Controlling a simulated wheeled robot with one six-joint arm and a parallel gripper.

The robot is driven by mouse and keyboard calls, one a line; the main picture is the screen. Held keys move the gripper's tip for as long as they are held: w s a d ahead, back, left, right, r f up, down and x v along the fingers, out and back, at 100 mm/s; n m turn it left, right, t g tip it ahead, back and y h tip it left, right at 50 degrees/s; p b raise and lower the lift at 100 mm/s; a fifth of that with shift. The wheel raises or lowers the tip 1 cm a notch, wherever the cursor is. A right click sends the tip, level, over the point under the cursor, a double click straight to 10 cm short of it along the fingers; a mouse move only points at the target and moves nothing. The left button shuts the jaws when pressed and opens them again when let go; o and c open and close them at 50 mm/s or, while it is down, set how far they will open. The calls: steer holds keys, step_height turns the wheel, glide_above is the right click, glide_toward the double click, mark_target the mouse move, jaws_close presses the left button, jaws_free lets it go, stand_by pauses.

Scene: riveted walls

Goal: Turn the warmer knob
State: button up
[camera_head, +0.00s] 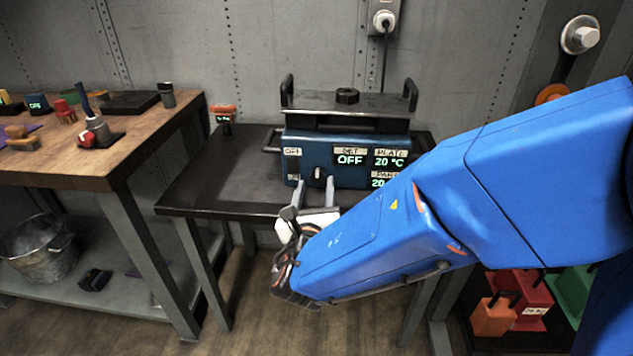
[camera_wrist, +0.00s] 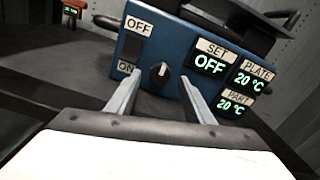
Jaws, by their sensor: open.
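The warmer (camera_head: 328,148) is a blue box with a dark plate on top and two upright black handles, standing on a dark table. Its front has a small dark knob (camera_wrist: 159,74) with a white pointer line, which also shows in the head view (camera_head: 319,173). Left of the knob is a switch panel labelled OFF above and ON below (camera_wrist: 130,53). The displays read SET OFF (camera_wrist: 209,63), PLATE 20 °C and PART 20 °C. My gripper (camera_wrist: 163,95) is open and empty. Its fingers point at the front, one on either side of the knob, apparently short of it.
A dark nut-like part (camera_head: 347,96) sits on the warmer's plate. An orange device with a small display (camera_head: 223,112) stands on the table behind left. A wooden bench (camera_head: 110,165) with tools is at left. The dark tabletop (camera_head: 215,185) left of the warmer is clear.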

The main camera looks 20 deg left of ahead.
mark_target(317, 179)
steer(key=shift+x, duration=1.55)
steer(key=c, duration=1.1)
steer(key=shift+o, duration=0.2)
steer(key=m, duration=0.3)
steer(key=shift+d+m, duration=0.1)
steer(key=shift+m, duration=2.2)
